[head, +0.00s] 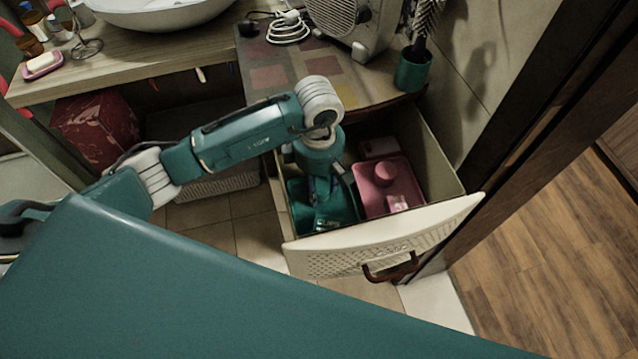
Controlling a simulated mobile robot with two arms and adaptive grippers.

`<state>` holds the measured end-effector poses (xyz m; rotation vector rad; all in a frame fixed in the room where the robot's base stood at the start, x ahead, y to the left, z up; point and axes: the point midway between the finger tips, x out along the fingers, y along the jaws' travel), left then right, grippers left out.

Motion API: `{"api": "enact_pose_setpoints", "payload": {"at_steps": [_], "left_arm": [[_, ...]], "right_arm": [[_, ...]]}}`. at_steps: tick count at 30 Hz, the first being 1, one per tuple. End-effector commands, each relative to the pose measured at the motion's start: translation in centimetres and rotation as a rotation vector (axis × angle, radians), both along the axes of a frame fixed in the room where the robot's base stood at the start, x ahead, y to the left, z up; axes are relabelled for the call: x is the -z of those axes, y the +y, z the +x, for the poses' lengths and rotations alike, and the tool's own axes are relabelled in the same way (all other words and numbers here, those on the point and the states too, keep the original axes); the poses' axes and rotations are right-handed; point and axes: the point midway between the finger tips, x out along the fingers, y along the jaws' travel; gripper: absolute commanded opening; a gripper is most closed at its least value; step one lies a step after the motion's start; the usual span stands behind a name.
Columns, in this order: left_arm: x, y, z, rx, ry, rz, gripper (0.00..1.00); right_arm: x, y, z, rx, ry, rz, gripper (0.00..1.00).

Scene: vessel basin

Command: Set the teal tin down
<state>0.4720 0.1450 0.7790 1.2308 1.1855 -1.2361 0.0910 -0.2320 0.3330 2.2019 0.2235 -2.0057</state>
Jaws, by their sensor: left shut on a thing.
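My left arm comes in from the left and reaches down into the open drawer (452,150). My left gripper (326,222) is low inside the drawer's left part, over a teal tray (298,192). It is shut on the teal tin, which is mostly hidden by the gripper and blends with the teal around it. I cannot tell whether the tin touches the tray. To the right lies a pink tray (372,203) with a pink tin (384,172) on it. My right gripper is not in view.
The drawer's perforated front (345,262) with a brown handle (392,268) faces me. Above are a wooden counter (195,62) with a white basin (150,10), a beige radio-like device (345,22) and a teal brush cup (413,70). A red box (97,130) stands below.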

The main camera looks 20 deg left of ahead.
Motion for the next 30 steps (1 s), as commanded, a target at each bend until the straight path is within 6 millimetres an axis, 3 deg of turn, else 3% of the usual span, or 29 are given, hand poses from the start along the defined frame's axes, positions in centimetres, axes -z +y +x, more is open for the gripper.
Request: {"api": "enact_pose_setpoints", "payload": {"at_steps": [7,8,9,21,30], "left_arm": [[0.4,0.0,0.0,0.000,-0.001,0.000,0.15],[0.3,0.0,0.0,0.000,-0.001,0.000,0.42],[0.2,0.0,0.0,0.000,-0.001,0.000,0.48],[-0.5,0.0,0.1,0.000,-0.002,0.000,0.48],[-6.2,0.0,0.2,0.002,-0.007,0.000,0.48]], "right_arm": [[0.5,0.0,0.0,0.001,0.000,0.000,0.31],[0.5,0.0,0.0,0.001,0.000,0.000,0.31],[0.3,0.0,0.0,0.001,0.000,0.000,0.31],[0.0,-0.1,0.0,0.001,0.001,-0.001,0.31],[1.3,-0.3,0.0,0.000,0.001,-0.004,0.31]]}}
